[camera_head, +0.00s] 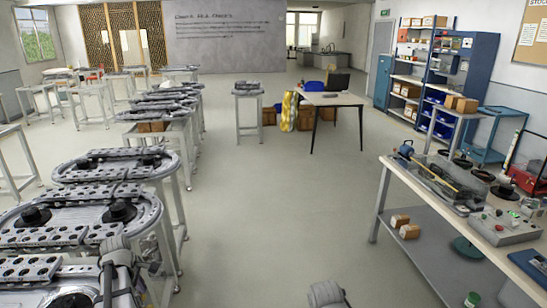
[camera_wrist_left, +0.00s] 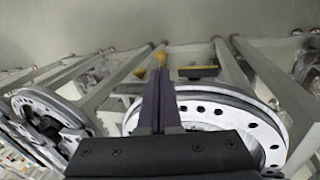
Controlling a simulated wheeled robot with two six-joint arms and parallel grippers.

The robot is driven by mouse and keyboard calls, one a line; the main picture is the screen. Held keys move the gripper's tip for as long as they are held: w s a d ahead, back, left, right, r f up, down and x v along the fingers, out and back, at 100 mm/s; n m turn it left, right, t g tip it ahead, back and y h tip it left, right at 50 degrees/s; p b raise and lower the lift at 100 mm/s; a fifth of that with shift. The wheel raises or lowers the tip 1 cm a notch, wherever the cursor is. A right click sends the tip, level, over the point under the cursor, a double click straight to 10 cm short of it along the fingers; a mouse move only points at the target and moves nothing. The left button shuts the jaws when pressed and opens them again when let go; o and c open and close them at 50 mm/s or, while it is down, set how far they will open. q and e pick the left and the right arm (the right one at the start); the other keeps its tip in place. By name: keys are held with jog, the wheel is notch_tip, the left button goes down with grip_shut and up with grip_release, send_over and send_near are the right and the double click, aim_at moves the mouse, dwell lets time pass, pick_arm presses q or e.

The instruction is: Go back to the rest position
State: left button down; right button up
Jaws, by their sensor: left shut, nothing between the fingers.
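My left gripper (camera_wrist_left: 160,72) is shut and empty; its dark fingers lie together in the middle of the left wrist view. In the head view my left arm shows at the lower left, beside the near ring-track tables. A pale ring with holes (camera_wrist_left: 236,108) lies behind the fingers in the left wrist view. I cannot tell how far the fingers are from it. A small part of my right arm shows at the bottom edge of the head view; its gripper is out of view.
Grey ring tracks (camera_head: 118,165) on tables line the left side. A workbench (camera_head: 440,192) with tools and devices stands at the right. A table with a laptop (camera_head: 337,82) stands farther back. The floor (camera_head: 265,205) between is clear.

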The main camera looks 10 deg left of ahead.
pick_arm(q)
jog(key=w+d+m+g, duration=0.15)
jog(key=d+m, duration=0.55)
jog(key=d, duration=0.9)
jog(key=s+d+m, duration=0.4)
jog(key=d+m, duration=0.1)
jog(key=d, duration=0.4)
jog(key=s+d+m+g, duration=0.1)
jog(key=s+d+m, duration=0.3)
jog(key=d, duration=0.6)
jog(key=s+d+m, duration=0.4)
jog(key=d+m, duration=0.4)
jog(key=d, duration=0.2)
jog(key=shift+s+f, duration=0.25)
jog(key=shift+g, duration=0.25)
